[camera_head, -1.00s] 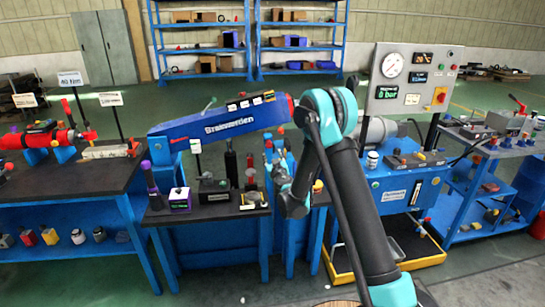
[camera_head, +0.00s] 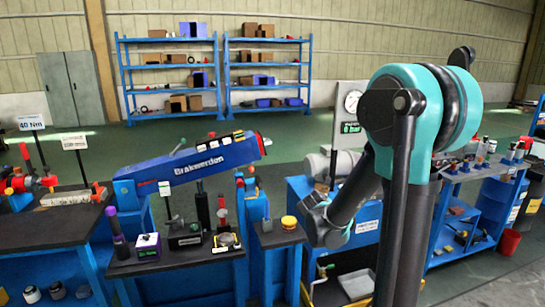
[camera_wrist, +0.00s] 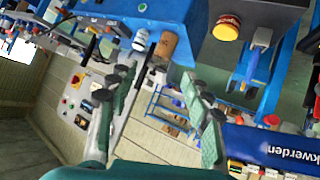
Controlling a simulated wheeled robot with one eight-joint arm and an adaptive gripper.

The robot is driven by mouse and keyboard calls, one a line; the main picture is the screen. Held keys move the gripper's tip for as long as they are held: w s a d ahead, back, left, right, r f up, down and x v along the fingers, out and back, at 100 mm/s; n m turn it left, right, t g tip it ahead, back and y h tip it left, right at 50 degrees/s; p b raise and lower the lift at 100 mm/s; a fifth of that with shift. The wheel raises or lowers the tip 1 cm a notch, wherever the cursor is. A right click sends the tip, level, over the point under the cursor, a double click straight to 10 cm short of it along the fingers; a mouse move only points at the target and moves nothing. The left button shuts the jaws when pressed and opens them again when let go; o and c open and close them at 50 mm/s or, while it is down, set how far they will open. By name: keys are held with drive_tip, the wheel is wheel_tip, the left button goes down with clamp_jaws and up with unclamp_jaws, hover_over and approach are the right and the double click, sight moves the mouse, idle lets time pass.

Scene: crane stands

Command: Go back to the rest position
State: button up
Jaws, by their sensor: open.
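My gripper (camera_wrist: 163,85) shows in the wrist view with its two dark green fingers spread wide apart and nothing held between them. It is in the air, clear of the benches. In the head view my raised, bent arm fills the right side, and the fingers cannot be made out there.
A yellow jar (camera_head: 289,222) stands on a small dark bench. A bench with several tools (camera_head: 190,260) is left of it. The panel with a gauge (camera_head: 350,118) is partly behind my arm. Blue shelves (camera_head: 215,62) stand at the back. A red bucket (camera_head: 509,241) is at right.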

drive_tip(key=s+f+g+y, duration=0.2)
drive_tip(key=s+f+g, duration=0.1)
drive_tip(key=s, duration=1.1)
drive_tip(key=s+f+n+g+y, duration=0.1)
drive_tip(key=s+f+g, duration=0.2)
drive_tip(key=s, duration=1.2)
wheel_tip(320, 180, down, 3)
drive_tip(key=shift+d+f+g+y, duration=0.1)
drive_tip(key=shift+d+g+y, duration=0.1)
drive_tip(key=shift+g+y, duration=0.2)
drive_tip(key=shift+o, duration=0.2)
drive_tip(key=shift+w, duration=0.1)
